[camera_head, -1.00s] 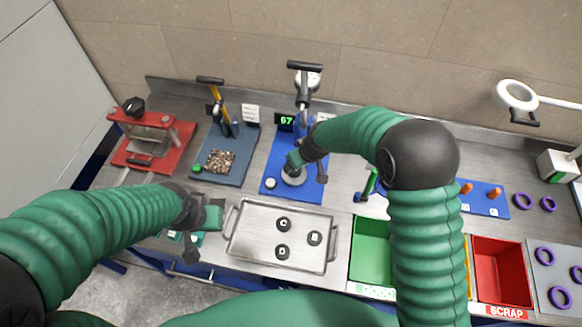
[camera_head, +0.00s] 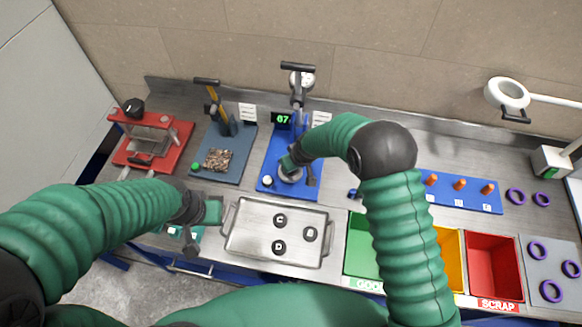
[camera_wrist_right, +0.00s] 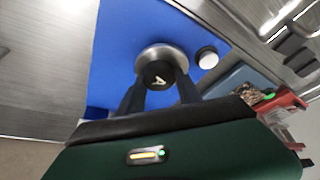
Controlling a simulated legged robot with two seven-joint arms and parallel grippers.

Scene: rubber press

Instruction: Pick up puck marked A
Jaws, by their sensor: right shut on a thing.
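The puck marked A (camera_wrist_right: 157,75) is black with a white letter and sits on a round metal seat on the blue press base; the seat also shows in the head view (camera_head: 290,174). My right gripper (camera_wrist_right: 160,92) has its two fingers on either side of the puck, shut on it. In the head view my right gripper (camera_head: 292,165) is low at the blue press (camera_head: 262,183), largely covering the puck.
A metal tray (camera_head: 234,240) holds pucks marked C (camera_head: 280,220), D (camera_head: 279,248) and one more (camera_head: 311,234). Green (camera_head: 358,245), yellow and red (camera_head: 492,265) bins stand at the right. A red press (camera_head: 150,140) and a grey-blue station (camera_head: 235,165) are at the left.

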